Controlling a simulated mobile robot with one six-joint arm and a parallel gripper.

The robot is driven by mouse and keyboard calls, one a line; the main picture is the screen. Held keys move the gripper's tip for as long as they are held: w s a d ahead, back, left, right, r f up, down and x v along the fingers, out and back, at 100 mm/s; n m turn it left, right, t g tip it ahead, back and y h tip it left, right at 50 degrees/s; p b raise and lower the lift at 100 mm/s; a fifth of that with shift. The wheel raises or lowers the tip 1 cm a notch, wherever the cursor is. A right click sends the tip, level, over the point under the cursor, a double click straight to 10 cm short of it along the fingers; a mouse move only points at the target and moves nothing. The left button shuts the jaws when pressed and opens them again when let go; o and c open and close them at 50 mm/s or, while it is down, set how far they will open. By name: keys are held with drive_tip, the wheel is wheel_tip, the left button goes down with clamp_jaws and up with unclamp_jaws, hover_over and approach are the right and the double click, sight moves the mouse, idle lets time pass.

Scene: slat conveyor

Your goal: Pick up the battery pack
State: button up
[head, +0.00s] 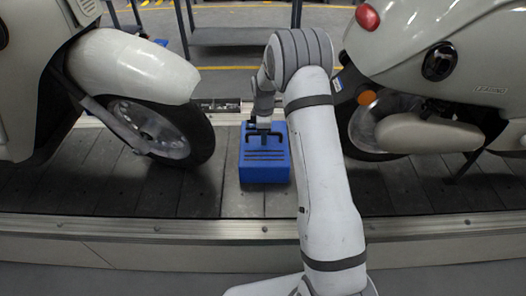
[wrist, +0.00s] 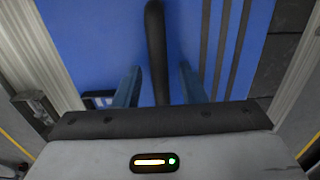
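The battery pack (head: 265,172) is a blue box with dark slots on its top, sitting on the conveyor between two scooters. In the wrist view its blue top (wrist: 90,40) fills most of the upper picture, with dark stripes at the right. Its black bar handle (wrist: 156,35) runs down the middle of that view. My gripper (head: 262,127) is over the pack's top in the head view. In the wrist view my gripper (wrist: 159,72) is open, one finger on each side of the handle, with a gap on both sides. The handle's lower end is hidden by the gripper body.
A pale scooter's front wheel (head: 150,128) stands close to the left of the pack. Another scooter (head: 440,65) stands to the right, behind my arm. The slat conveyor (head: 110,185) has bare slats in front, bounded by a metal edge (head: 150,228).

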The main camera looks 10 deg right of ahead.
drive_tip(key=shift+f, duration=0.25)
idle(0.4)
drive_tip(key=shift+c, duration=0.3)
drive_tip(key=c, duration=0.7)
clamp_jaws()
drive_tip(key=shift+w+r, duration=0.1)
drive_tip(key=shift+r, duration=0.05)
